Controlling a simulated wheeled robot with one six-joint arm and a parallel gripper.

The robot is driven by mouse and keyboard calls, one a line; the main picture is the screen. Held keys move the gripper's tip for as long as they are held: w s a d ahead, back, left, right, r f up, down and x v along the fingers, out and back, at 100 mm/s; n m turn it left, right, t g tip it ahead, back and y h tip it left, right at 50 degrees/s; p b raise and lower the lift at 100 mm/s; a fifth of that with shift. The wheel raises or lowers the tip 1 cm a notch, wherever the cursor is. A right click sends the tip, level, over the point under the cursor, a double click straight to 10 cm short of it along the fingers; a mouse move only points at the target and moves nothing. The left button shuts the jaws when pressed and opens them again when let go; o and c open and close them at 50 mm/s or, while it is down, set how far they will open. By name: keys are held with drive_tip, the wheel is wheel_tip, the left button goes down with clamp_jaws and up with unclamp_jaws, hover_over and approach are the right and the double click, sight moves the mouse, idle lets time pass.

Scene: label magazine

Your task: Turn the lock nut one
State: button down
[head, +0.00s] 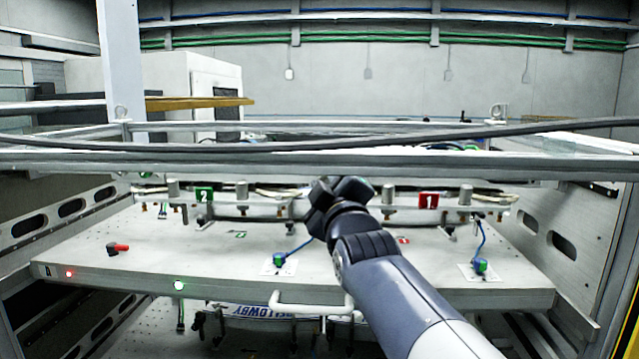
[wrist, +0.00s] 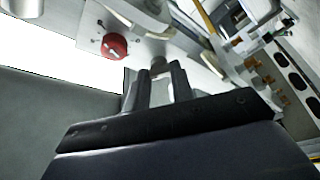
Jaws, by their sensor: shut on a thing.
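My gripper (head: 338,192) is at the back part of the white slab, left of the red tag marked 1 (head: 428,201). In the wrist view my gripper (wrist: 161,77) has its two dark fingers around a small grey round piece (wrist: 159,63), which looks like lock nut one. The fingers hide most of it, and its turn angle cannot be read. In the head view my own gripper and arm hide the held piece.
A green tag marked 2 (head: 204,195) stands on the left of the slab (head: 150,255). Blue-green connectors (head: 279,259) with cables sit toward its front. A red handle (head: 118,247) lies at left. A grey rail (head: 300,162) crosses above the back of the slab.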

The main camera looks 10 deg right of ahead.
drive_tip(key=c, duration=1.2)
unclamp_jaws()
drive_tip(key=shift+s, duration=0.15)
drive_tip(key=b+v, duration=0.3)
drive_tip(key=v, duration=0.7)
drive_tip(key=shift+s, duration=0.3)
drive_tip(key=shift+f, duration=0.15)
drive_tip(key=shift+c, duration=0.2)
